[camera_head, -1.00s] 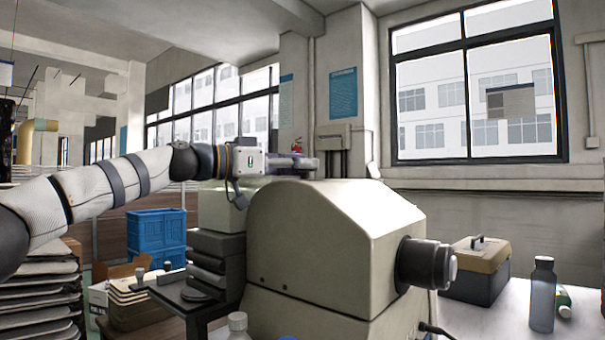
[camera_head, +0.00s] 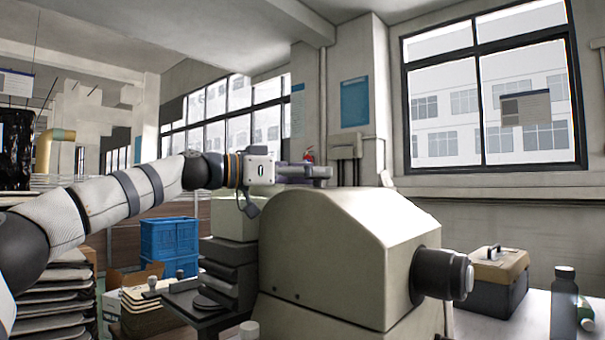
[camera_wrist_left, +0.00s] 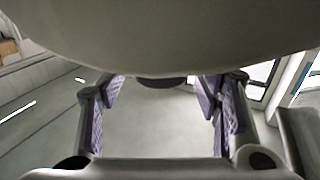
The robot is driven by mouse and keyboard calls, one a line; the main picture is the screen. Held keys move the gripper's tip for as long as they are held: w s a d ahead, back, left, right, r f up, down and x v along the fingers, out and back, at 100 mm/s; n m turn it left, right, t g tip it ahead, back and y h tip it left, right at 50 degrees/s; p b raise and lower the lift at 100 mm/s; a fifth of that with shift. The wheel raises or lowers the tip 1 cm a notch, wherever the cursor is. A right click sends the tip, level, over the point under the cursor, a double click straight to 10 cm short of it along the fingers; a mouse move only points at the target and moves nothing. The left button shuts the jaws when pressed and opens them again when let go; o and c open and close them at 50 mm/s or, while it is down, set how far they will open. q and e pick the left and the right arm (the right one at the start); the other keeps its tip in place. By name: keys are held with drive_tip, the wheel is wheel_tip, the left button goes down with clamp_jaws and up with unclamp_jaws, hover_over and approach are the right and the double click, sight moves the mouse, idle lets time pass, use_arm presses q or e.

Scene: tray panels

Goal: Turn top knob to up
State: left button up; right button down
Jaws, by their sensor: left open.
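A beige machine with a rounded top (camera_head: 340,245) stands in the middle of the head view. A black knob-like cylinder with a silver end (camera_head: 442,275) sticks out of its right side. My left gripper (camera_head: 318,171) is just above or behind the machine's top edge, its lower part hidden by the machine. In the left wrist view its two purple-padded fingers (camera_wrist_left: 160,98) are spread apart. A dark round part (camera_wrist_left: 162,82) shows between the fingers, under a large beige curved surface (camera_wrist_left: 160,35). I cannot tell whether this part is the top knob. My right gripper is not in view.
A toolbox (camera_head: 493,280) and a grey bottle (camera_head: 564,302) stand right of the machine. Dark stacked trays (camera_head: 230,275) stand close at its left. Blue crates (camera_head: 169,240) and piled panels (camera_head: 62,300) are farther left.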

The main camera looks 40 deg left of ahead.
use_arm(q)
drive_tip(key=v, duration=1.1)
drive_tip(key=shift+s+a, duration=0.25)
drive_tip(key=shift+s, duration=0.1)
